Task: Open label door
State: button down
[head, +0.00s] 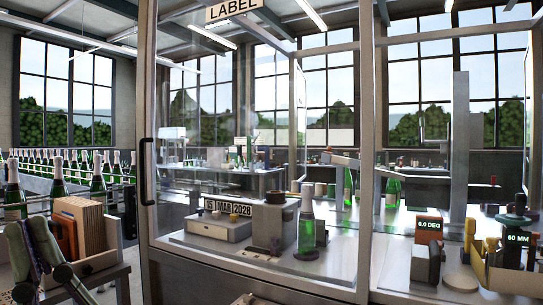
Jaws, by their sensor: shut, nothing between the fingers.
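The label door (262,262) is a large glass panel in a grey metal frame, under a sign reading LABEL (233,9). A black vertical bar handle (148,172) is on its left edge. The door looks shut, with no clear gap at its edges. Behind the glass stand a label unit (218,226) showing MAR 2028, a grey block (284,226) and a green bottle (306,228).
At the lower left, a stand (95,262) holds upright boards (88,228), with grey-green jointed parts in front. Rows of bottles (58,185) stand behind it. To the right of the door, a bench holds displays reading 0.0 DEG (429,225) and 60 MM (517,238).

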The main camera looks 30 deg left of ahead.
aim_at(361, 296)
jog(key=i+j+u, duration=0.45)
jog(key=i+j, duration=0.15)
jog(key=i, duration=0.3)
jog(key=i+j+u, duration=0.25)
jog(key=i, duration=0.25)
